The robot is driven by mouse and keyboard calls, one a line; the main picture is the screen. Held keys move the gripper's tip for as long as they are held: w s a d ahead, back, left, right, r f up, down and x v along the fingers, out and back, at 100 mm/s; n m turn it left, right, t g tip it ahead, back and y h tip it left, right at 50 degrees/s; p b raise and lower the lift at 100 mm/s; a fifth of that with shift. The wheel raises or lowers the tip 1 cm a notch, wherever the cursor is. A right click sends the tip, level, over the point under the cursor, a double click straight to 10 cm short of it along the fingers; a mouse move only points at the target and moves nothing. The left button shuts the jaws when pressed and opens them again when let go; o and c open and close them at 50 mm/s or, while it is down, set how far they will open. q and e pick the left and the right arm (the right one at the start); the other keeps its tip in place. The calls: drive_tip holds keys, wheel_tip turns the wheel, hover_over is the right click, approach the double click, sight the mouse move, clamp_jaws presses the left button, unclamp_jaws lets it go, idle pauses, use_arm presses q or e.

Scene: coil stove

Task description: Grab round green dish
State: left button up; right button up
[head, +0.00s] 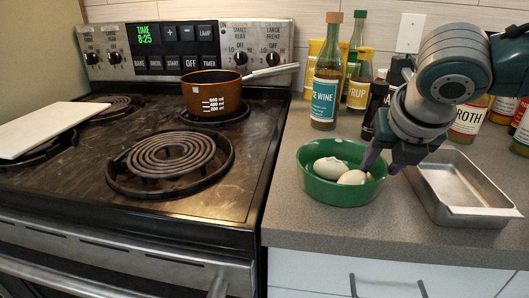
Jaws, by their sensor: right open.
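The round green dish (341,190) stands upright on the grey counter, just right of the stove. Two pale, egg-like items (331,168) lie in it. My right gripper (380,164) comes in from the right with its fingers at the dish's right rim. The fingers look apart, and they partly hide that rim. I cannot tell whether they touch the dish. My left gripper is not in view.
A metal baking pan (462,190) stands close on the right of the dish. Behind are a wine bottle (325,95), a syrup bottle (360,85) and other bottles. On the stove are a brown pot (211,95) and a white board (45,130). Counter in front of the dish is clear.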

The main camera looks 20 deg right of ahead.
drive_tip(key=shift+c, duration=0.2)
clamp_jaws()
idle(1.1)
